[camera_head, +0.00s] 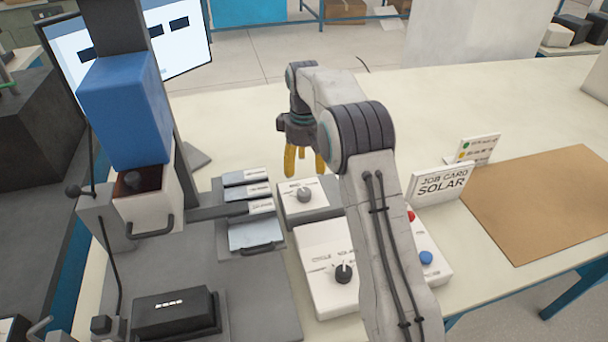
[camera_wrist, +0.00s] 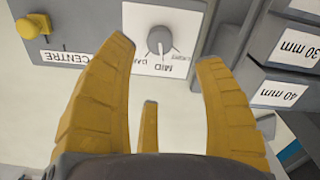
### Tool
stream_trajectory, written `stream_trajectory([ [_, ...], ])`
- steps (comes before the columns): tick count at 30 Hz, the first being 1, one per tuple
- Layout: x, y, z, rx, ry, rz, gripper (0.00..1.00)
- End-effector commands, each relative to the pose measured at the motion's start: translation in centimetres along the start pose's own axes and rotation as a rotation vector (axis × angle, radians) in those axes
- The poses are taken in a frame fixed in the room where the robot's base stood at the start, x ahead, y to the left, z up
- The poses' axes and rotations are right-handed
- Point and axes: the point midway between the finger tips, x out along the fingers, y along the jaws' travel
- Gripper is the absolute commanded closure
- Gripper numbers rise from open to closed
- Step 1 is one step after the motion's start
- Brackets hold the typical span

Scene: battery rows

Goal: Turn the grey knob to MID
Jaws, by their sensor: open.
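The grey knob (camera_head: 304,195) sits on a small white-faced panel on the bench. It also shows in the wrist view (camera_wrist: 160,40), upside down, with the printed word MID just below it. A pale mark on the knob shows, but I cannot tell surely which label it points at. My gripper (camera_head: 305,162) has yellow fingers, hangs above and behind the knob in the head view, and is open and empty. In the wrist view the open fingers (camera_wrist: 166,55) spread on either side below the knob, apart from it.
A second white panel with a black knob (camera_head: 343,273) stands in front. Red and blue buttons (camera_head: 426,257) are partly behind my arm. A job card (camera_head: 440,184) stands right.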

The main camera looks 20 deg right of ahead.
Motion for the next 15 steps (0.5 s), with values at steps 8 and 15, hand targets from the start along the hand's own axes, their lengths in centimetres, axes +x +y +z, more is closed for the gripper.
stream_trajectory([
  [8, -1.3, -0.01, 0.01, 0.0, 0.0, 0.0, 0.37],
  [15, -1.35, -0.01, 0.02, 0.0, 0.0, 0.0, 0.37],
])
